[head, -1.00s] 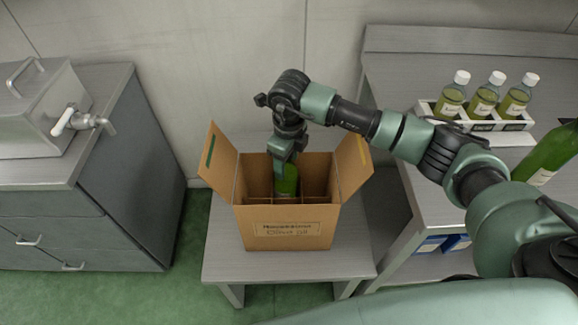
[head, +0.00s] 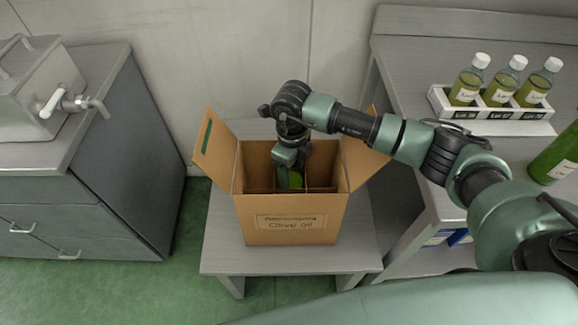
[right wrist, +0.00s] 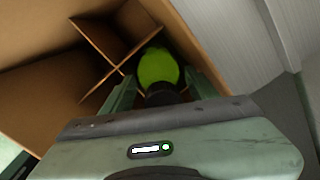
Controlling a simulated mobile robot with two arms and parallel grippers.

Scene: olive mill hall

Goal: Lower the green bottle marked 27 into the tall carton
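My right gripper (head: 291,165) is down at the carton's open top, shut on a green bottle (head: 291,179). The bottle is partly inside, among the dividers; its lower part is hidden by the front wall, and no number is readable. In the right wrist view the round green bottle (right wrist: 158,66) with its dark top lies between my fingers (right wrist: 160,85), beside a divider cross. My left gripper is not in view.
Another large green bottle (head: 556,158) stands on the right bench, near my right arm. A white rack (head: 490,127) there holds three small capped bottles. A metal tank with a tap (head: 72,103) stands on the left cabinet. The low stand (head: 222,235) has bare surface around the carton.

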